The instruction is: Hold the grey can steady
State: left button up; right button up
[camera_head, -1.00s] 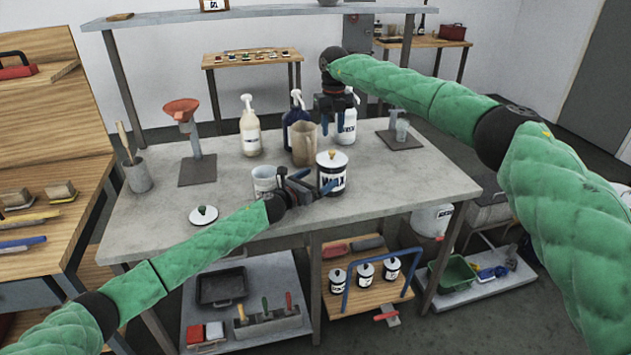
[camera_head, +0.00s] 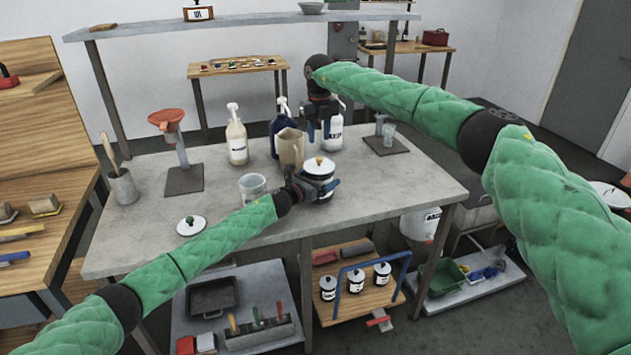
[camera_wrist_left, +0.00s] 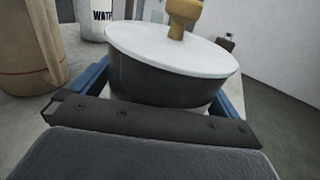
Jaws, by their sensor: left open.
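The dark grey can with a white lid and tan knob (camera_head: 319,167) stands upright on the grey bench. In the left wrist view the can (camera_wrist_left: 165,82) fills the middle, close against the palm. My left gripper (camera_head: 322,188) is around its lower body, with a blue finger on each side. The jaws are open; I cannot tell whether the fingers touch the can. The arm and gripper hide the can's lower front. My right gripper (camera_head: 319,131) points down above the bench behind the can, its blue fingers apart with nothing seen between them.
A tan jug (camera_head: 291,149) stands just behind the can, and a white cup (camera_head: 252,186) to its left. Bottles, including a cream one (camera_head: 237,142), stand further back. A loose lid (camera_head: 191,225) lies front left.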

aim_at(321, 158)
pick_arm(q)
jog(key=c, duration=1.2)
jog(key=shift+o, duration=0.2)
pick_arm(e)
jog(key=o, duration=0.3)
jog(key=shift+d+f, duration=0.1)
jog(key=o, duration=0.8)
jog(key=shift+r, duration=0.65)
jog(key=o, duration=0.3)
jog(key=shift+r+n, duration=0.2)
jog(key=shift+n, duration=0.3)
jog(key=shift+s+d+f+n, duration=0.1)
jog(key=shift+f+n, duration=1.15)
jog(key=shift+f, duration=0.6)
jog(key=shift+w+d+f+n, duration=0.1)
jog(key=shift+f+n, duration=1.1)
jog(key=shift+f, duration=0.6)
jog(key=shift+s+f+n, duration=0.1)
jog(key=shift+f+n, duration=1.15)
jog(key=shift+f, duration=0.6)
